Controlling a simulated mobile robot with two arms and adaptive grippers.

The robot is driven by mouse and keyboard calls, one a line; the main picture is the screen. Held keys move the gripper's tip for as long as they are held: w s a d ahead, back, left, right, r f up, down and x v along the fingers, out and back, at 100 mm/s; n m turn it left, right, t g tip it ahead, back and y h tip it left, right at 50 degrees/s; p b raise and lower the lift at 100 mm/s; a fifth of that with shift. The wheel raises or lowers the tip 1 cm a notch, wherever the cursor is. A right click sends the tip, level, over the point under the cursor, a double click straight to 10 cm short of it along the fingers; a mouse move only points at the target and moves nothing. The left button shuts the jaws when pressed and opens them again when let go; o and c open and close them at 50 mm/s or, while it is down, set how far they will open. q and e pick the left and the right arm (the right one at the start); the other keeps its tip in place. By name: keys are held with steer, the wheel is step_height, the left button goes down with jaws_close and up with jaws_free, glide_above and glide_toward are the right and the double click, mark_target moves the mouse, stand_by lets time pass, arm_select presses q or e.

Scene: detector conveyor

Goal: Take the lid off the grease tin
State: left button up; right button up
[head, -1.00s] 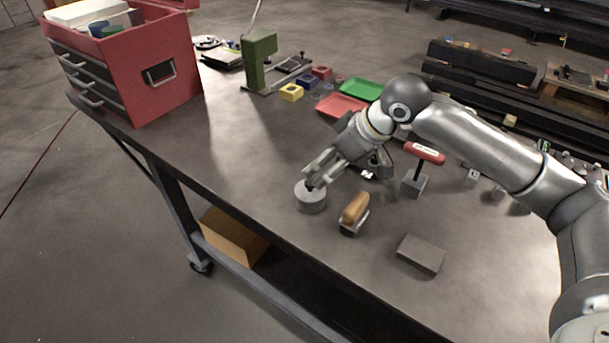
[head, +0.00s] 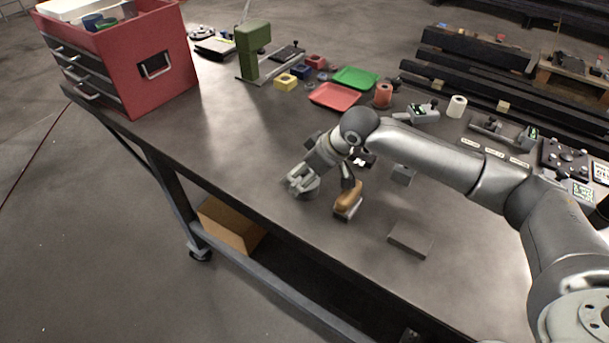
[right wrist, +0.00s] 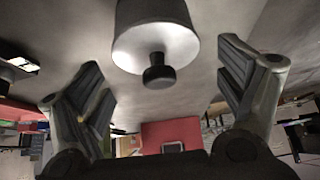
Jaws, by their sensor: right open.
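The grease tin (head: 309,190) is a grey, round can near the front edge of the bench, partly hidden behind my right gripper (head: 297,184) in the head view. In the right wrist view the tin (right wrist: 155,20) shows large at the top centre, with a dark round knob (right wrist: 159,74) on its lid. My right gripper (right wrist: 161,68) is open there, one finger on each side of the knob, with gaps between fingers and tin. The lid is on the tin. My left gripper is in neither view.
A wooden-handled tool (head: 348,198) stands just right of the tin, close to my right gripper. A grey block (head: 410,239) lies further right. A red toolbox (head: 150,66) stands at the left; red (head: 334,96) and green (head: 356,78) trays lie behind. The bench left of the tin is clear.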

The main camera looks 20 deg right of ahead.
steer(key=c, duration=0.3)
steer(key=shift+r, duration=0.1)
steer(key=c, duration=0.6)
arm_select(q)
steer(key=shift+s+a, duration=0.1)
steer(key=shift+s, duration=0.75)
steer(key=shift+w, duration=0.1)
arm_select(e)
steer(key=shift+c, duration=0.2)
